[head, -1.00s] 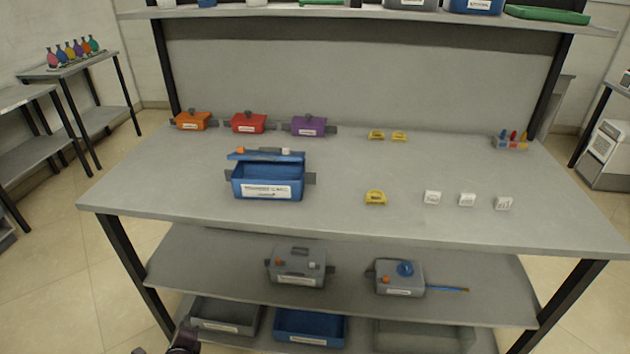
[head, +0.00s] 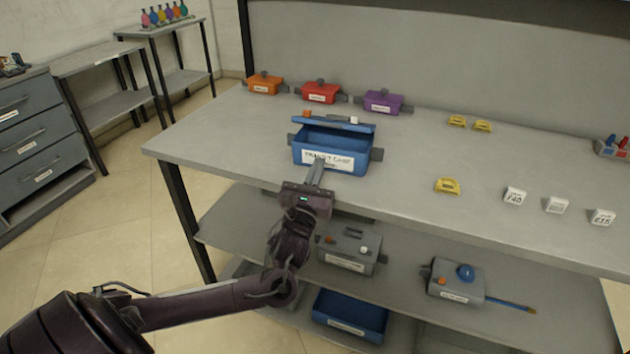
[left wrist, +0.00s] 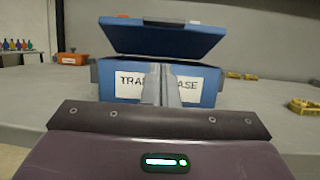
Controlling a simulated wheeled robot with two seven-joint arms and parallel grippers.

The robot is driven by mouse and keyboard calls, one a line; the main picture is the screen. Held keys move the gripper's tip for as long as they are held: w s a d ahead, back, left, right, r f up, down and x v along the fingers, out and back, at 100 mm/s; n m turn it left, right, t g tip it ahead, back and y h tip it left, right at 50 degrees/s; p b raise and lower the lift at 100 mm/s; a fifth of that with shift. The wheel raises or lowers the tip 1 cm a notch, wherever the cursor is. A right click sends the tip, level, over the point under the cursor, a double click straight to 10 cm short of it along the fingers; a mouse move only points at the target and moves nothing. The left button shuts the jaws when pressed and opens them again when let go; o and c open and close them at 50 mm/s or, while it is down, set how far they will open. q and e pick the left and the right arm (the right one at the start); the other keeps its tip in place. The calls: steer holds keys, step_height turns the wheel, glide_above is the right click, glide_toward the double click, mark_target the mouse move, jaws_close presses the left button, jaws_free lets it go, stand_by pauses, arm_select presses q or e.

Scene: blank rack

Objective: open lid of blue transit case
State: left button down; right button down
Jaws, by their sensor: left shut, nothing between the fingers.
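The blue transit case (head: 355,157) stands on the grey workbench near its front edge, with a white label on its front. Its blue lid (head: 333,123) is raised, with a dark gap between lid and box; an orange and a white piece sit on the lid. The case (left wrist: 207,93) and tilted-up lid (left wrist: 165,38) also show in the left wrist view. My left gripper (head: 318,165) is shut and empty, its fingers in front of the label; I cannot tell whether they touch it. The fingers (left wrist: 160,82) hide the label's middle. My right gripper is not in view.
Orange (head: 265,85), red (head: 321,93) and purple (head: 384,102) cases line the back left of the bench. Yellow pieces (head: 447,186) and white blocks (head: 514,196) lie to the right. Grey cases (head: 352,250) stand on the shelf below.

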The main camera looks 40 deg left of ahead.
arm_select(q)
steer(key=x, duration=0.4)
steer(key=shift+w+a+r+p, duration=0.1)
steer(key=shift+w+r+p, duration=0.2)
steer(key=shift+r, duration=0.3)
steer(key=shift+w+a+r+p, duration=0.1)
steer(key=shift+w+r+p, duration=0.15)
steer(key=shift+r, duration=0.35)
steer(key=shift+w+r, duration=0.2)
steer(key=shift+r, duration=0.3)
